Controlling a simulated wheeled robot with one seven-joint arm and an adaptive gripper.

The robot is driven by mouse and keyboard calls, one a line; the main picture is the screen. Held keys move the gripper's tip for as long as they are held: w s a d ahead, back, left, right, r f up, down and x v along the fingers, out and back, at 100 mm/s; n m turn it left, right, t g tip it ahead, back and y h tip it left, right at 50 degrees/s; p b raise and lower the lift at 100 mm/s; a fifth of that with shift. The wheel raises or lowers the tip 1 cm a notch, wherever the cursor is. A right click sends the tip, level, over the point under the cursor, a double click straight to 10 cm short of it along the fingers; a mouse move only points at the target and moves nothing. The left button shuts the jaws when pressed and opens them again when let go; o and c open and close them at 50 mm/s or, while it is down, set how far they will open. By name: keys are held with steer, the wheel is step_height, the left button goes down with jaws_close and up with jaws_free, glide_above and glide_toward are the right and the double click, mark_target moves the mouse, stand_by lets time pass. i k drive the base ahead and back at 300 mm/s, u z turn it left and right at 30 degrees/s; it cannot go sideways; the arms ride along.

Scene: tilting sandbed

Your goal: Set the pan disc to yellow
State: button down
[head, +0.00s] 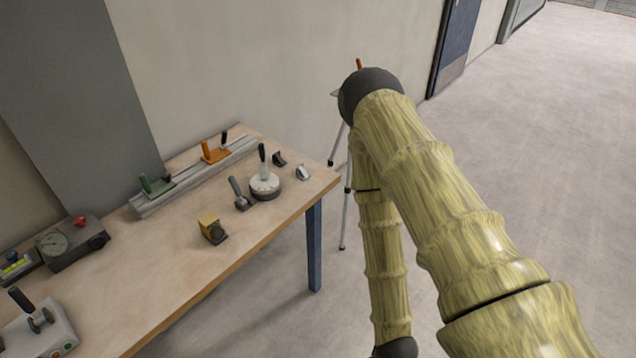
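A round pale disc (265,187) with an upright black handle sits near the right end of the wooden table. I take it to be the pan disc, but no label is readable. A small yellow block (209,225) with a dark front part stands on the table to the lower left of the disc. Which way the disc is set is too small to tell. My arm crosses the right side of the view, bends at a dark joint and runs down to the bottom edge. My gripper is not in view.
A rail (195,178) with green and orange sliders lies along the table's back. A dark lever (240,195), a dark wedge (279,158) and a white wedge (303,172) surround the disc. A gauge box (70,243) stands left. A tripod (344,200) stands beyond the table.

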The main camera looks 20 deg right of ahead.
mark_target(265, 182)
steer(key=z, duration=1.75)
steer(key=k, duration=0.95)
steer(key=u, duration=1.65)
steer(key=i, duration=0.45)
